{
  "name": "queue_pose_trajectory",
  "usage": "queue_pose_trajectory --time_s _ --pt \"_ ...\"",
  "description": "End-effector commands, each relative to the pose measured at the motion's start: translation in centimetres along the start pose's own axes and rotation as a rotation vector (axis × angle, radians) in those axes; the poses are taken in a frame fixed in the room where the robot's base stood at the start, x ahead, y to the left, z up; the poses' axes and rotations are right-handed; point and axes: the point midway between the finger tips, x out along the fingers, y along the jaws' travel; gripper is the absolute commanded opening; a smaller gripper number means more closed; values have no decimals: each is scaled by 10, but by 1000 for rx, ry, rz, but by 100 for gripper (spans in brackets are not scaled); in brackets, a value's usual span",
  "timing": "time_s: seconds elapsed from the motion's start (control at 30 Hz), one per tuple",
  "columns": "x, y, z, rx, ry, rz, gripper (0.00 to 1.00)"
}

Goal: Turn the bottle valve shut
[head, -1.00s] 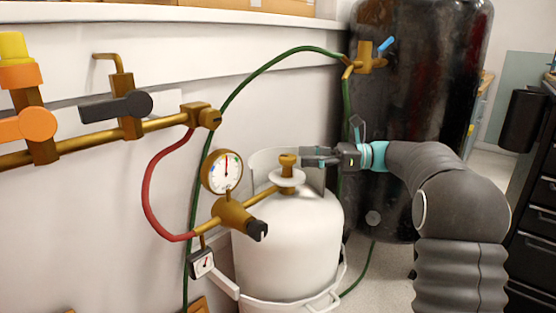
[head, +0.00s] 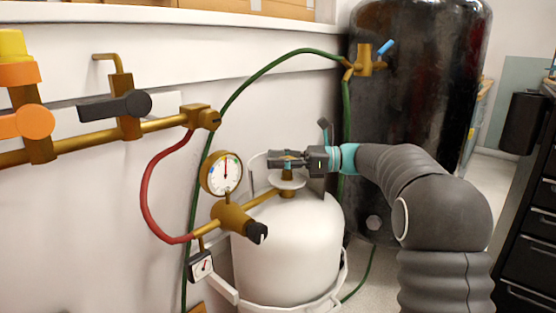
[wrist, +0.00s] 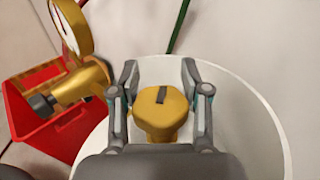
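The white gas bottle (head: 288,250) stands upright against the wall, and its top also shows in the wrist view (wrist: 245,130). Its brass valve knob (wrist: 160,115) has a dark mark on top and sits between my fingers. My gripper (head: 286,159) is level with the knob at the top of the bottle in the head view and partly hides it. In the wrist view my gripper (wrist: 160,82) has one finger on each side of the knob, with narrow gaps showing. The fingers look open around it, not clamped.
A brass regulator (head: 232,218) with a round gauge (head: 222,173) sits left of the valve, close to my gripper. A red hose (head: 146,195) and a green hose (head: 262,70) run nearby. A black tank (head: 415,90) stands behind. A red crate (wrist: 50,135) shows in the wrist view.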

Motion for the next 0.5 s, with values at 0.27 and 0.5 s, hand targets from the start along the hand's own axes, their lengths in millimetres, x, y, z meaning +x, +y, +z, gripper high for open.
queue_pose_trajectory --time_s 0.27,0.5 --pt "-2 0 0 0 0 -1 7" --pt "-5 -1 0 0 1 -7 6"
